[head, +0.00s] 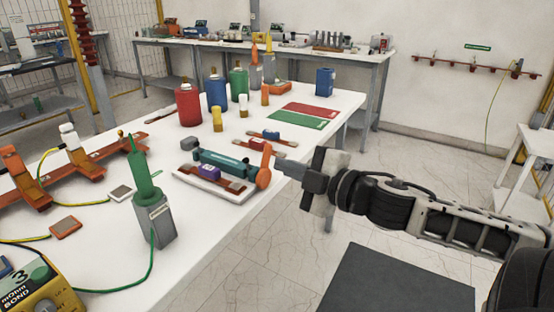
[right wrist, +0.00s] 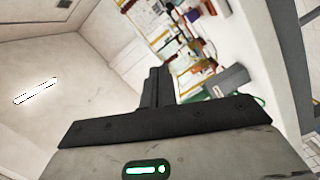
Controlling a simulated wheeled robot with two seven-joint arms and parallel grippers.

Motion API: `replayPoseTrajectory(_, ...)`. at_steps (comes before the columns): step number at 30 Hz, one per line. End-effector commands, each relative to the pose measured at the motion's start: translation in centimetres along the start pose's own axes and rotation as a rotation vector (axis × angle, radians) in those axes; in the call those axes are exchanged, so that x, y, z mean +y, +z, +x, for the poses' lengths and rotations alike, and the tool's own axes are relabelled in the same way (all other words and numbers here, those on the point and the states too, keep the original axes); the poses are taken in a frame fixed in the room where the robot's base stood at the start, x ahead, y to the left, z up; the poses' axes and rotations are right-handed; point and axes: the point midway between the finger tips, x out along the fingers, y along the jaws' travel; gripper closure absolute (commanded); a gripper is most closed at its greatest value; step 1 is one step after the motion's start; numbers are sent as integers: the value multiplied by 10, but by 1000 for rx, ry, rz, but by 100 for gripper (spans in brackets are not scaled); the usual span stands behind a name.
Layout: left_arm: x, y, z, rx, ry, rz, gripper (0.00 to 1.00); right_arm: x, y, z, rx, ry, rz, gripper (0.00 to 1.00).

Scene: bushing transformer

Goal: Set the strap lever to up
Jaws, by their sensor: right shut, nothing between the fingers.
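The strap tool has a teal bar (head: 225,163) and a white base (head: 210,187), and it lies near the table's right edge in the head view. Its orange strap lever (head: 266,158) is at the right end, with a round orange hub (head: 263,179) below and the arm rising from it, nearly upright. My right gripper (head: 279,165) is shut and empty, its fingertips just right of the lever. I cannot tell whether they touch it. The shut fingers also show in the right wrist view (right wrist: 157,86), where I cannot make out the lever. My left gripper is not in view.
A green-handled probe stands in a grey holder (head: 155,222) at the front. Red (head: 188,104), blue and green bottles stand behind the strap tool. A yellow meter (head: 45,285) is at the lower left. The floor right of the white table (head: 110,245) is mostly clear.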

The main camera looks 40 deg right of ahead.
Motion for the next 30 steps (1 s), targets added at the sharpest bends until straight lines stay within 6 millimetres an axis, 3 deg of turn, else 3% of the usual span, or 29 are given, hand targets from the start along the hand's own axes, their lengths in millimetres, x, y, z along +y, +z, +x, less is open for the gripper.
replayPoseTrajectory(3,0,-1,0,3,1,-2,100,-3,13,-9,-74,-11,-38,100)
replayPoseTrajectory(8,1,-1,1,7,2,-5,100,-3,17,-5,-90,-10,-49,100)
replayPoseTrajectory(30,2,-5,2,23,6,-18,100,-1,22,67,-88,-7,-47,100)
